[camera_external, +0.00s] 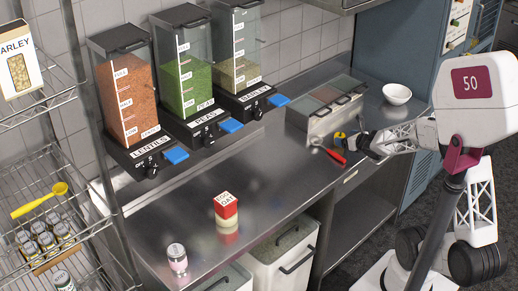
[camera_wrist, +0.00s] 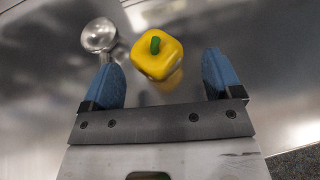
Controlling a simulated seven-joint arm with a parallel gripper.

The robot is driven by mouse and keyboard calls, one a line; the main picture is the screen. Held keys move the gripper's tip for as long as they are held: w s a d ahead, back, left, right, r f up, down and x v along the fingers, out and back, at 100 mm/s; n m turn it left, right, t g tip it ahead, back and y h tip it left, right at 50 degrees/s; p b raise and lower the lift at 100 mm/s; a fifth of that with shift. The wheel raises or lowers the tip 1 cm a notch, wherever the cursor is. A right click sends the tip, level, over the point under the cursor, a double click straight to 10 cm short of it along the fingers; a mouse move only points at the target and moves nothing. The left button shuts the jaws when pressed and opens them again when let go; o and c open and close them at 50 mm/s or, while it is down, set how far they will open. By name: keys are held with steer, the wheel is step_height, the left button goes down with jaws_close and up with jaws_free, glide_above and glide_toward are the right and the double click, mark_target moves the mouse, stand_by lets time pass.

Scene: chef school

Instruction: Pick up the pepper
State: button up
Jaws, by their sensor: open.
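The pepper (camera_wrist: 158,58) is yellow with a green stem and sits on the steel counter. In the wrist view it is ahead of and between the two blue fingertips of my gripper (camera_wrist: 164,78), a little beyond them and not held. In the external view the pepper (camera_external: 340,136) is small and partly hidden by my gripper (camera_external: 352,142). My gripper is open and empty, low over the counter at its right side.
A metal scoop (camera_wrist: 98,36) lies left of the pepper; its red handle (camera_external: 336,157) shows in the external view. A lidded steel container (camera_external: 318,121) stands behind, with a white bowl (camera_external: 397,94) to its right.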

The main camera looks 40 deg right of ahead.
steer(key=shift+w, duration=0.1)
steer(key=x, duration=0.3)
steer(key=shift+w+a+f, duration=0.1)
steer(key=shift+a+f, duration=0.1)
steer(key=shift+a, duration=0.05)
steer(key=shift+x, duration=0.9)
steer(key=shift+r, duration=0.1)
steer(key=c, duration=1)
steer(key=shift+r, duration=0.15)
